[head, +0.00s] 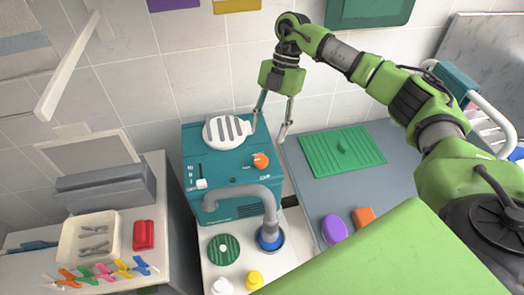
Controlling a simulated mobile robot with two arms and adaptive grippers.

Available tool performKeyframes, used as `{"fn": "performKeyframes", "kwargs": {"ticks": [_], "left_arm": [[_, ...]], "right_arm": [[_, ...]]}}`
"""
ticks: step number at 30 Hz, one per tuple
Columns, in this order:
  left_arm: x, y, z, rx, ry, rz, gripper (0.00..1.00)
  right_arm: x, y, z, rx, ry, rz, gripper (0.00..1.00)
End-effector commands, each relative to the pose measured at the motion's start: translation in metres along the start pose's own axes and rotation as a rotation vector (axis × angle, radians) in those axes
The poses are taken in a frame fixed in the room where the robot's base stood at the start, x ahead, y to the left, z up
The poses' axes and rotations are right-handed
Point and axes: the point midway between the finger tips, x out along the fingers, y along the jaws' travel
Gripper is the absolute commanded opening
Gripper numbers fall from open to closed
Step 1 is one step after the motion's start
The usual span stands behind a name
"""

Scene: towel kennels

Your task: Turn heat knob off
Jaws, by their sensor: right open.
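A teal box-shaped machine (228,187) stands at the centre against the tiled wall. An orange round knob (261,160) is on its front right, with small markings around it; it looks like the heat knob. A white slider (201,183) sits at the front left of the machine. My right gripper (270,131) hangs above and behind the orange knob, fingers pointing down and spread open with nothing between them. It is apart from the knob. My left gripper is not in view.
A grey hose (245,194) curves from the machine's front into a blue-ringed opening. A white slatted disc (226,131) sits on top. A green panel (341,152) lies on the right counter, with a purple item (334,229) nearby. A tray (88,238) and colored clips are at left.

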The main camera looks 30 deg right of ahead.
Motion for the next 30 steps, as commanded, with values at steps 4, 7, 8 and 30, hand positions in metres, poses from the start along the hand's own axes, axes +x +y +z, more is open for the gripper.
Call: {"fn": "performKeyframes", "kwargs": {"ticks": [4,7,8,30], "left_arm": [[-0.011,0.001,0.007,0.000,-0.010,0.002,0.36],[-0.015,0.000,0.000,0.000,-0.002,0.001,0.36],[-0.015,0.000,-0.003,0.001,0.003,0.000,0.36],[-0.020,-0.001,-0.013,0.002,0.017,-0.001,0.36]], "right_arm": [[0.032,-0.001,-0.002,-0.001,0.003,-0.003,0.45],[0.052,-0.001,-0.002,0.000,0.002,-0.003,0.45],[0.057,-0.001,-0.002,0.000,0.002,-0.003,0.45],[0.088,0.001,-0.001,-0.001,0.001,0.002,0.07]]}}
